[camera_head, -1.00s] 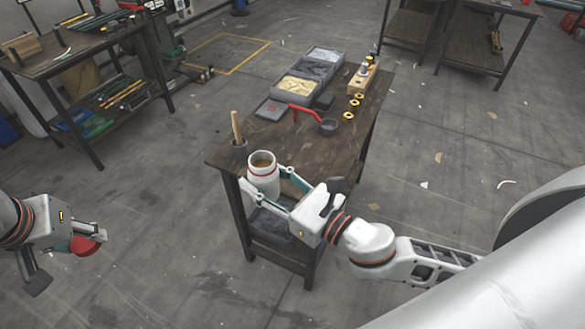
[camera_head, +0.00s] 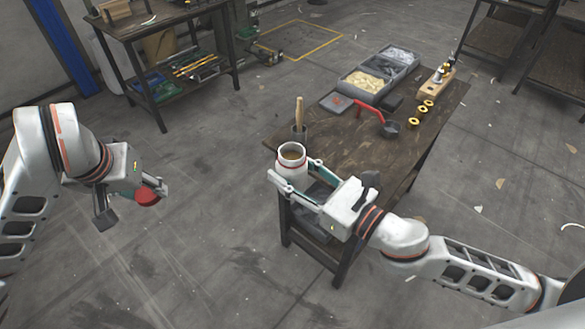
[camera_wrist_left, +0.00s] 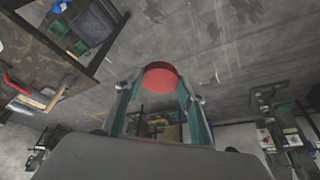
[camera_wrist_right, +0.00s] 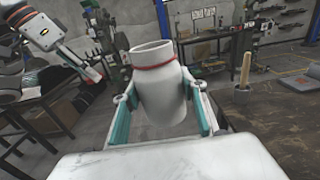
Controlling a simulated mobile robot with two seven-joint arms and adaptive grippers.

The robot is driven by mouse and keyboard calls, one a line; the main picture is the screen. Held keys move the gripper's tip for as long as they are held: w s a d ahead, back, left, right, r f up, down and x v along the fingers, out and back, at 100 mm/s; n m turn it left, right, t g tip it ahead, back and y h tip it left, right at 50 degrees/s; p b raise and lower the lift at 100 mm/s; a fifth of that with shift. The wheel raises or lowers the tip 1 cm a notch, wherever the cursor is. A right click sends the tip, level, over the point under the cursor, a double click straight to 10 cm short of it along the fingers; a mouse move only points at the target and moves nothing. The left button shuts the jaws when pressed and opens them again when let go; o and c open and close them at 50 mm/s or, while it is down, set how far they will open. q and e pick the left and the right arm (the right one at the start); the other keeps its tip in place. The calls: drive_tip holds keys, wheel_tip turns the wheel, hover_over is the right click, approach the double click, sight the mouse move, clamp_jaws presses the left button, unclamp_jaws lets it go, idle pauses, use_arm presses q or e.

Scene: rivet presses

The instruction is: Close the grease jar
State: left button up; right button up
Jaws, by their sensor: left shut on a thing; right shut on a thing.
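The white grease jar (camera_head: 290,165) is open at the top, with brown grease inside and a red ring round its neck. My right gripper (camera_head: 297,174) is shut on the jar's sides at the near left corner of the workbench. In the right wrist view the jar (camera_wrist_right: 162,95) stands between the fingers, slightly tilted; whether it touches the bench is unclear. My left gripper (camera_head: 134,203) is shut on the red lid (camera_head: 148,197), well left of the jar over open floor. The lid also shows between the fingertips in the left wrist view (camera_wrist_left: 160,76).
Another bench (camera_head: 160,25) stands at the back left. The space between my grippers is free.

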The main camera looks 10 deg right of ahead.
use_arm(q)
drive_tip(key=w+d+r+m, duration=0.1)
drive_tip(key=w+d+r, duration=0.15)
drive_tip(key=d, duration=0.45)
drive_tip(key=w+d+r+m, duration=0.1)
drive_tip(key=d+r, duration=0.3)
drive_tip(key=d, duration=0.4)
wheel_tip(320, 180, up, 9)
drive_tip(key=m+h, duration=0.2)
drive_tip(key=m, duration=0.1)
hover_over(292, 170)
drive_tip(key=w, duration=0.2)
drive_tip(key=shift+d+r, duration=0.1)
drive_tip(key=shift+r, duration=0.1)
drive_tip(key=shift+f+g, duration=0.15)
drive_tip(key=shift+g, duration=0.15)
drive_tip(key=shift+f, duration=1.9)
drive_tip(key=shift+s, duration=0.15)
